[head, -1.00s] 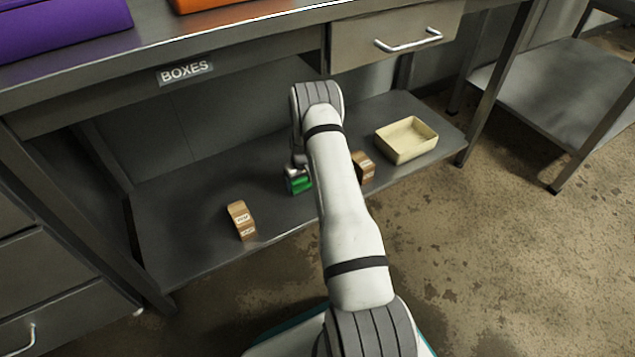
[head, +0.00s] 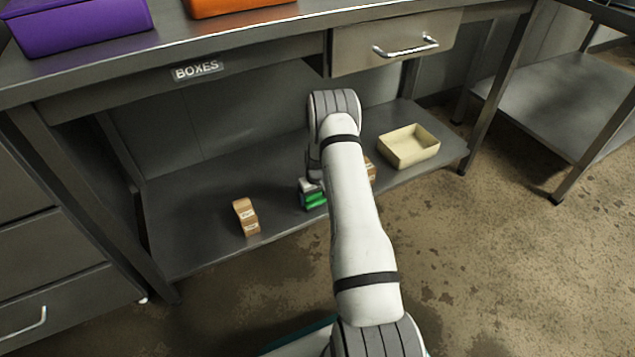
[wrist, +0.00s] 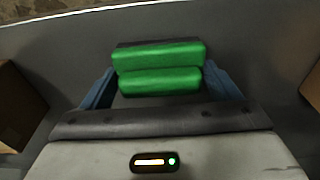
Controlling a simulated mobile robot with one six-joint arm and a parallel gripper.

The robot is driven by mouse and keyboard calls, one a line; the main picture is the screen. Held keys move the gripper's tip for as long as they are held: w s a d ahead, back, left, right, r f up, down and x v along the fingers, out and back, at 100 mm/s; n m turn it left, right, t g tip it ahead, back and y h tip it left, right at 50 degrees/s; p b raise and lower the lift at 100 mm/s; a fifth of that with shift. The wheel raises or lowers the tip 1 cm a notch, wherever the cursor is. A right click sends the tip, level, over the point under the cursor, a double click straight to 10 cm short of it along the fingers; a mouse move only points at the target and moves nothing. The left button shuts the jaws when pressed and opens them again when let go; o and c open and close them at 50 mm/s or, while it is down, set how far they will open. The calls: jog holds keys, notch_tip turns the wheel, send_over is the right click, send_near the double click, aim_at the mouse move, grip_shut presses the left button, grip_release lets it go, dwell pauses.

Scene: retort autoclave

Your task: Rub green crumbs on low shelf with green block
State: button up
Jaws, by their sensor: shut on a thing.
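The green block (head: 316,201) is in my gripper (head: 311,187), over the front half of the low shelf (head: 190,220). In the wrist view the block (wrist: 160,68) sits between the two blue fingers of my gripper (wrist: 160,88), which are shut on it. The block shows two bright green bands with a dark strip along its far side. It is at or just above the shelf; I cannot tell whether it touches. I see no green crumbs in either view; the block and arm may hide them.
A small brown box (head: 246,217) stands left of the block; another (head: 370,169) is partly behind my arm. A cream tray (head: 408,146) is at the shelf's right. The bench top with its drawer (head: 395,45) overhangs the shelf. Bare shelf lies around the left box.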

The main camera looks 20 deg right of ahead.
notch_tip(320, 180, up, 7)
jog(key=p, duration=0.3)
jog(key=shift+r, duration=0.3)
